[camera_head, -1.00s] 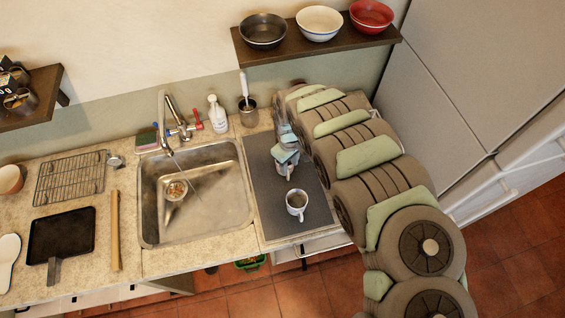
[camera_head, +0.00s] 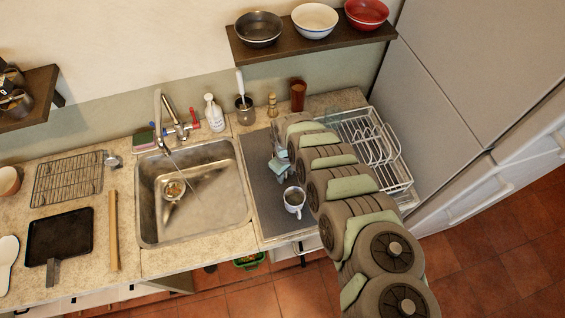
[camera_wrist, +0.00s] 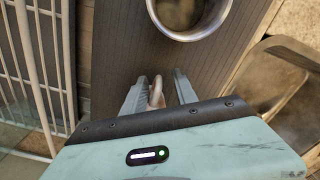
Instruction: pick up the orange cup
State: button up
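A tall reddish-brown cup (camera_head: 297,95), the closest match to an orange cup, stands upright at the back of the counter, right of the sink. My gripper (camera_head: 279,168) is over the dark grey mat, well in front of that cup. In the wrist view my gripper (camera_wrist: 157,84) has its fingers apart. A small pale pinkish thing (camera_wrist: 156,92) shows between them; I cannot tell what it is or whether it is touched. A white-grey mug (camera_head: 293,201) stands on the mat near the gripper, and its rim (camera_wrist: 160,31) shows at the top of the wrist view.
A white dish rack (camera_head: 397,165) stands right of my arm. A wooden mill (camera_head: 272,105) and a utensil pot (camera_head: 246,113) stand left of the brown cup. The sink (camera_head: 195,195) is left of the mat (camera_head: 258,175). A shelf with bowls (camera_head: 310,44) hangs above.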

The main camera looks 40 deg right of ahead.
jog(key=shift+f, duration=0.7)
jog(key=shift+s, duration=0.1)
grip_shut()
dwell(1.0)
